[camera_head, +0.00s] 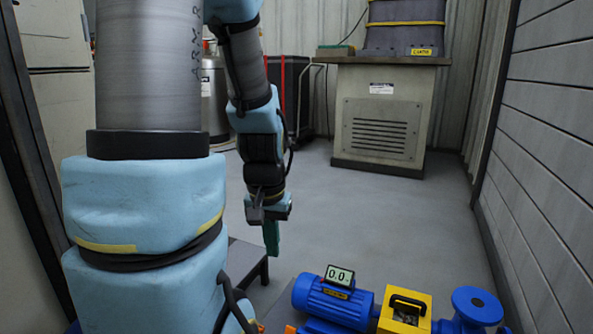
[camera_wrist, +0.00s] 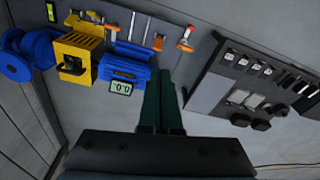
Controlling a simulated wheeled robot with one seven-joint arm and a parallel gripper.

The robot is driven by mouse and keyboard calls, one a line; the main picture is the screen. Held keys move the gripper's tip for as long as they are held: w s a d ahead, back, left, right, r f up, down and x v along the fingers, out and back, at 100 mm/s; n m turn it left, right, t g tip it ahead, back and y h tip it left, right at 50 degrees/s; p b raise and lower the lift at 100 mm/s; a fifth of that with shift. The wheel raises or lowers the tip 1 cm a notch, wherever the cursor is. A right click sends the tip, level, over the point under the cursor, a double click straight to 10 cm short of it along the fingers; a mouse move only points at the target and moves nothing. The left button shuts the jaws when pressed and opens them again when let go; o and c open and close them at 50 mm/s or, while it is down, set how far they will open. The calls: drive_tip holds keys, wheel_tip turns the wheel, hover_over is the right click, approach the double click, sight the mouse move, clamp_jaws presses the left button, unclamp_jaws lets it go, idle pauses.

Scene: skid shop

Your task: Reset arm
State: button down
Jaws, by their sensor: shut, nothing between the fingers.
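My arm, in light blue covers, hangs down left of centre in the head view. My gripper (camera_head: 271,238) points downward with its green fingers together and nothing held. In the wrist view the gripper (camera_wrist: 162,100) shows as two green fingers side by side, shut and empty. It is above the floor, behind and left of a blue motor and pump unit in the head view, and apart from it. The fingers overlap part of the background near the blue motor in the wrist view.
A blue motor (camera_head: 331,302) with a "0.0" display (camera_head: 340,276), a yellow guard (camera_head: 404,311) and a blue pump (camera_head: 477,306) sit at the front. A dark panel with switches (camera_wrist: 225,83) lies right in the wrist view. A cabinet (camera_head: 381,118) stands behind. Open floor lies between.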

wheel_tip(320, 180, up, 34)
drive_tip(key=s+a+n+p, duration=0.1)
drive_tip(key=p, duration=3.1)
drive_tip(key=shift+s+a+p, duration=0.2)
drive_tip(key=shift+a+p, duration=0.15)
drive_tip(key=shift+a, duration=0.05)
drive_tip(key=shift+f, duration=0.2)
